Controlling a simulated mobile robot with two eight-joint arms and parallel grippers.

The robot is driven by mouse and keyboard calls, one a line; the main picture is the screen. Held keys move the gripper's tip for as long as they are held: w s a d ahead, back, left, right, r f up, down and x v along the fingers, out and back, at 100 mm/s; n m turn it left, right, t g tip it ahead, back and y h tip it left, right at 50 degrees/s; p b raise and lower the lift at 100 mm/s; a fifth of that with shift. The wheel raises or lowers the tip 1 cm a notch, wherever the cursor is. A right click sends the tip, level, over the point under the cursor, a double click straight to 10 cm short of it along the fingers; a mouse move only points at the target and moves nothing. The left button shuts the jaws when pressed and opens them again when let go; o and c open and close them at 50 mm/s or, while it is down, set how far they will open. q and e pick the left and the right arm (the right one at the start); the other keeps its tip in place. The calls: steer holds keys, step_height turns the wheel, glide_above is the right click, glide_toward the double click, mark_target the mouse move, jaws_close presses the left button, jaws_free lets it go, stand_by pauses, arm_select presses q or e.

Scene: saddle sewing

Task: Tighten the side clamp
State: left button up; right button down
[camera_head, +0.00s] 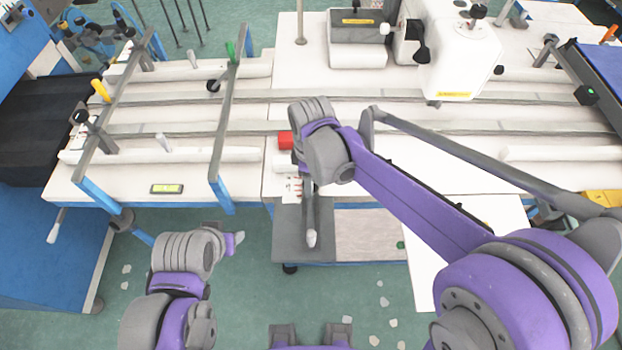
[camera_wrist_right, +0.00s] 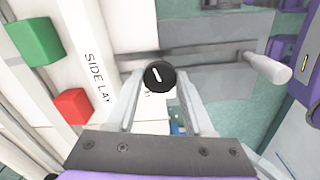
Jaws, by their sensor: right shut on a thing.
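In the right wrist view, a round black knob (camera_wrist_right: 159,77) with a white mark, apparently the side clamp's, sits beside the "SIDE LAY" lettering. My right gripper (camera_wrist_right: 158,84) has one finger on each side of the knob and is shut on it. The knob's underside and part of the lettering are hidden. In the head view, my right wrist covers the knob and most of the fingers. My left gripper (camera_head: 235,242) is low at the left, in front of the table and away from the clamp; its finger gap does not show clearly.
A red block (camera_wrist_right: 73,106) and a green block (camera_wrist_right: 36,42) are left of the knob in the wrist view. A bar with a white-ended handle (camera_wrist_right: 268,68) extends right of it. In the head view, a white machine head (camera_head: 460,55) stands behind my right arm.

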steer(key=shift+m, duration=0.4)
steer(key=m+b, duration=0.1)
steer(key=m, duration=0.2)
steer(key=shift+m, duration=0.3)
steer(key=m, duration=0.5)
steer(key=shift+m+b, duration=0.3)
steer(key=shift+b, duration=0.05)
steer(key=m, duration=1)
steer(key=shift+b, duration=0.35)
steer(key=shift+m, duration=0.3)
steer(key=shift+c, duration=1.4)
jaws_free()
steer(key=shift+a, duration=0.1)
steer(key=shift+r, duration=0.1)
